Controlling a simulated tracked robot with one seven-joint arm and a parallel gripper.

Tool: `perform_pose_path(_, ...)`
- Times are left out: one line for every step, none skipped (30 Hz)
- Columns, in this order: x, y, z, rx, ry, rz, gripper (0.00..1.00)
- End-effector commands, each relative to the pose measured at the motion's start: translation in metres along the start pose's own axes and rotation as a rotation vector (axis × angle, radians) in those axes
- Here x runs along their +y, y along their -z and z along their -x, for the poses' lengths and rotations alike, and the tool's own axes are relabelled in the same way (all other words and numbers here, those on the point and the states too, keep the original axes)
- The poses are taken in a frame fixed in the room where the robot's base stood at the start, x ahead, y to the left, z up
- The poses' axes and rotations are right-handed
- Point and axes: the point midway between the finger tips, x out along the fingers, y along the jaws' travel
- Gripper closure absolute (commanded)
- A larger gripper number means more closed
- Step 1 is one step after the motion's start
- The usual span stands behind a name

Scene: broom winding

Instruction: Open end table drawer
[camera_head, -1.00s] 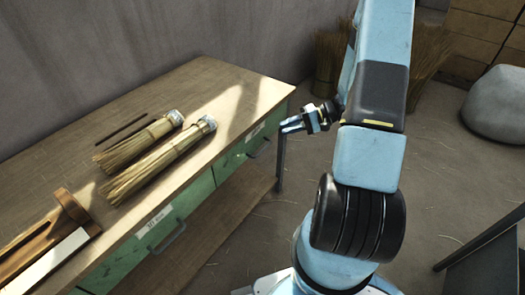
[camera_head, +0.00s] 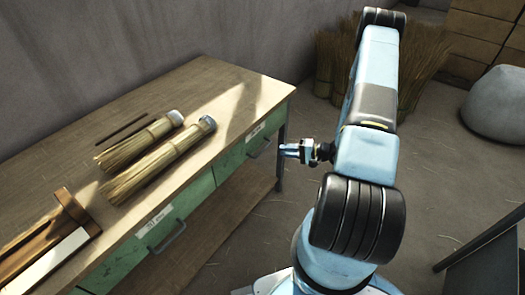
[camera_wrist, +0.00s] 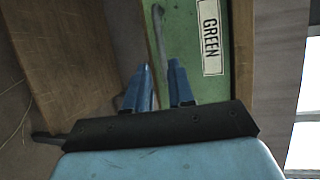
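The end table is a wooden-topped workbench (camera_head: 235,92) with green drawers along its front. The far drawer (camera_head: 232,160) has a dark bar handle (camera_head: 261,150) and a white label; it looks shut. In the wrist view the same green front (camera_wrist: 212,90) carries a label reading "GREEN", with the handle (camera_wrist: 160,35) just ahead of my fingers. The near drawer (camera_head: 130,262) has a similar handle (camera_head: 170,238) and also looks shut. My gripper (camera_head: 284,149) is right of the far handle, apart from it. In the wrist view its two blue fingers (camera_wrist: 165,85) are parted and empty.
Two straw brooms (camera_head: 158,160) and a thin dark rod lie on the benchtop, with a wooden tool (camera_head: 50,235) at its near left. Straw bundles (camera_head: 335,65), crates and a grey sack (camera_head: 495,105) stand behind. A dark table edge (camera_head: 485,245) is at right.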

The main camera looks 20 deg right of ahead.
Motion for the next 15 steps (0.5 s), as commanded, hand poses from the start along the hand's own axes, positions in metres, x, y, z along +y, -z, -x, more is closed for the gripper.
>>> perform_pose_path(0.000,-0.001,-0.010,-0.003,0.001,0.000,0.77)
perform_pose_path(0.000,-0.001,-0.016,-0.004,0.000,0.000,0.77)
perform_pose_path(0.000,-0.001,-0.023,-0.003,0.000,0.001,0.77)
perform_pose_path(0.000,-0.001,-0.028,-0.003,-0.001,0.001,0.77)
perform_pose_path(0.000,-0.001,-0.033,-0.003,-0.001,0.001,0.77)
perform_pose_path(0.000,-0.001,-0.040,-0.003,-0.001,0.000,0.77)
perform_pose_path(0.000,-0.001,-0.046,-0.003,-0.001,0.000,0.77)
perform_pose_path(0.000,-0.001,-0.051,-0.003,0.000,0.000,0.77)
perform_pose_path(0.000,-0.001,-0.057,-0.003,0.000,0.000,0.77)
perform_pose_path(0.000,-0.001,-0.062,-0.003,0.000,0.000,0.77)
perform_pose_path(0.000,-0.001,-0.067,-0.003,0.000,0.001,0.77)
perform_pose_path(0.000,-0.001,-0.072,-0.002,0.000,0.000,0.77)
perform_pose_path(0.000,0.000,-0.076,-0.001,0.000,0.001,0.77)
perform_pose_path(0.000,0.000,-0.079,-0.002,0.000,0.001,0.77)
perform_pose_path(0.000,0.000,-0.084,-0.002,0.000,0.001,0.77)
